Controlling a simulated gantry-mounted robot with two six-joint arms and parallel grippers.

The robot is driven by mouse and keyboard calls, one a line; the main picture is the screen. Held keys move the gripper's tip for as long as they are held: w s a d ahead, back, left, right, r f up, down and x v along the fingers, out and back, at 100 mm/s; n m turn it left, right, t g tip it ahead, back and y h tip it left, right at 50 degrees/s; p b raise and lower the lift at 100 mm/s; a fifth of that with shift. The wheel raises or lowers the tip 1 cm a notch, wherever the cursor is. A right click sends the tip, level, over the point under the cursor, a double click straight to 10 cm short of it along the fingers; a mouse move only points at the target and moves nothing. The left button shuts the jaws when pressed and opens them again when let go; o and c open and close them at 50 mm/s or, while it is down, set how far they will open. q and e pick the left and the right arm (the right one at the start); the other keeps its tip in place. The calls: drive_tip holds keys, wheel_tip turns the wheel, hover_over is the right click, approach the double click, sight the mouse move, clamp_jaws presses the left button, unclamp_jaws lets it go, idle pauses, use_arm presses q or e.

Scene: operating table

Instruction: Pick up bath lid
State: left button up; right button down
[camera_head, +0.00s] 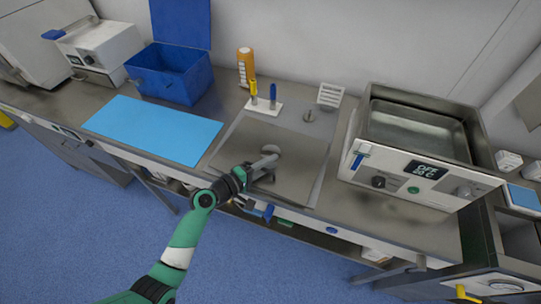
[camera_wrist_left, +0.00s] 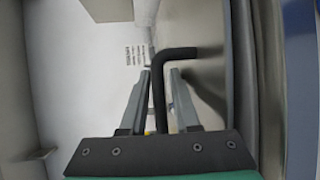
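A flat grey metal panel that looks like the bath lid (camera_head: 300,172) lies on the counter in the head view. In the left wrist view, a black bent handle (camera_wrist_left: 158,95) stands out from the grey metal surface (camera_wrist_left: 212,70). My left gripper (camera_head: 268,162) is over the panel in the head view. In the left wrist view, its two fingers (camera_wrist_left: 159,75) are apart, one on each side of the handle, with gaps visible beside it. The arm and fingers hide much of the handle in the head view. My right gripper is not in view.
The open water bath (camera_head: 435,171) stands to the right, its display reading OFF. A blue mat (camera_head: 152,129) and an open blue box (camera_head: 172,82) are to the left. A stand with yellow and blue tools (camera_head: 263,105) and an orange bottle (camera_head: 245,67) are behind the panel.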

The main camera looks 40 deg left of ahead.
use_arm(q)
clamp_jaws()
drive_tip(key=shift+r, duration=0.1)
idle(1.3)
